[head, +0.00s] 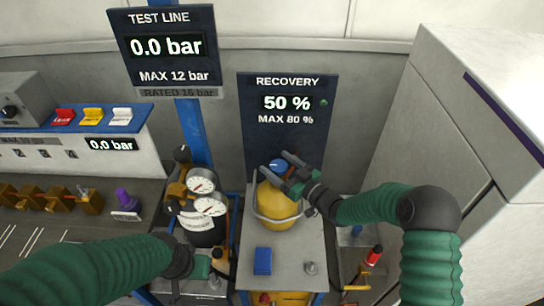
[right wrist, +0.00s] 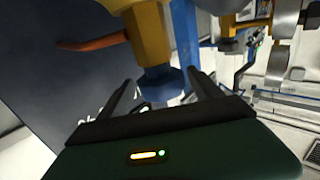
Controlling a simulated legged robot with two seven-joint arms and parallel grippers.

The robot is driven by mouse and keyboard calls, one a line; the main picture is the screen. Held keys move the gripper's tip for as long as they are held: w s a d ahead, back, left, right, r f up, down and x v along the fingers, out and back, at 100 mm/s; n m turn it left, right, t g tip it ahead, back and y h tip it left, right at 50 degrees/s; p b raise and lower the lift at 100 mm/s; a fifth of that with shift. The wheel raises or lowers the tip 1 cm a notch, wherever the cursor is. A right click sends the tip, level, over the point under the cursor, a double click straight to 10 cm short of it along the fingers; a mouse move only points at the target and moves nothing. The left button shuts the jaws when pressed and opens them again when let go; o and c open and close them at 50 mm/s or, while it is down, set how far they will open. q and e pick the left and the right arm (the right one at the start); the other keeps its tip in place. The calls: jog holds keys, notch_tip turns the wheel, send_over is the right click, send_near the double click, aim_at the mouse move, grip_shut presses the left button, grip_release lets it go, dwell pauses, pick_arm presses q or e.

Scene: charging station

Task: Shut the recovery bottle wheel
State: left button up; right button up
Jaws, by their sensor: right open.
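The recovery bottle (head: 278,207) is a yellow cylinder with a grey collar, standing on a grey cabinet below the RECOVERY panel. Its blue wheel (head: 277,165) is at the top. My right gripper (head: 275,163) is open at the wheel, with its fingers coming in from the right. In the right wrist view, the blue wheel (right wrist: 162,82) shows between the two open fingers (right wrist: 160,88), at the end of a yellow valve body (right wrist: 150,35). I cannot tell whether the fingers touch it. My left arm reaches in from the lower left; its gripper (head: 205,266) is low by the gauges, its fingers unclear.
The RECOVERY panel (head: 288,125) reads 50 %, MAX 80 %. The TEST LINE panel (head: 165,48) reads 0.0 bar. Two round gauges (head: 202,181) stand left of the bottle. A blue block (head: 263,261) lies on the cabinet front. A large grey cabinet (head: 435,130) stands right.

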jog(key=shift+r+x, duration=0.25)
jog(key=shift+x, duration=0.95)
jog(key=shift+a+f, duration=0.1)
jog(key=shift+a, duration=0.05)
jog(key=shift+c, duration=0.4)
jog(key=c, duration=1.3)
